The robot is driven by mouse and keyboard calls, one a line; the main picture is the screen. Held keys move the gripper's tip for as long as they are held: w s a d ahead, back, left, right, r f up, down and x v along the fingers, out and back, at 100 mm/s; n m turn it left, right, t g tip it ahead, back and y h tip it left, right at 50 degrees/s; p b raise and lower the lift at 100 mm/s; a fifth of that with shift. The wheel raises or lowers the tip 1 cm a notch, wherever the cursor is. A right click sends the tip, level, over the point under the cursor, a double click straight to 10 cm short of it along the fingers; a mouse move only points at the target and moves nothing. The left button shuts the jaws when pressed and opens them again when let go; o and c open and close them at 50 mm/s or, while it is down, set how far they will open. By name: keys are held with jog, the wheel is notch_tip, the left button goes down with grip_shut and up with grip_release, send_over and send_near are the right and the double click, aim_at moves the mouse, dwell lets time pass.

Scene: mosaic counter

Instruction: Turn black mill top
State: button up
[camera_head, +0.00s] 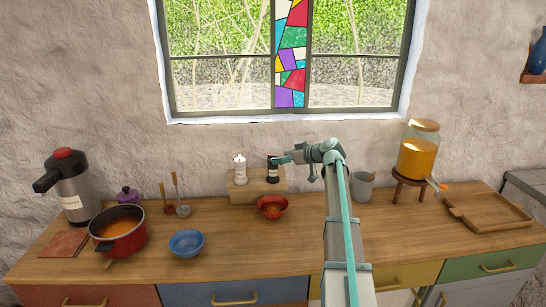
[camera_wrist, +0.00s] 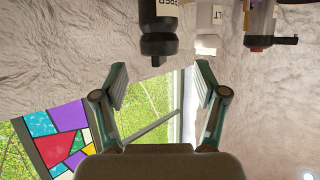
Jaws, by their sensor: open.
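The black mill (camera_head: 272,175) stands upright on a small wooden block (camera_head: 245,193) at the back of the counter. In the wrist view the scene appears upside down, and the black mill's body (camera_wrist: 158,18) carries a white label, partly cut off by the frame edge. Its rounded black top (camera_wrist: 159,44) points down there. In the wrist view my gripper (camera_wrist: 161,70) is open, with the mill top lined up between the spread fingertips. No contact is visible.
A white mill (camera_head: 239,172) stands left of the black one; a red bowl (camera_head: 272,207) sits in front of the block. A grey mug (camera_head: 363,188) and an orange drink jar (camera_head: 418,155) are to the right. A red pot (camera_head: 118,240) and flask (camera_head: 74,190) are left.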

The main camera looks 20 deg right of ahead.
jog(key=shift+p+x, duration=0.8)
jog(key=shift+x, duration=2)
jog(key=c, duration=1.2)
jog(key=shift+s+f+m+t+h+b, duration=0.1)
jog(key=shift+m+t+h+b, duration=0.2)
jog(key=shift+m+h+b, duration=0.45)
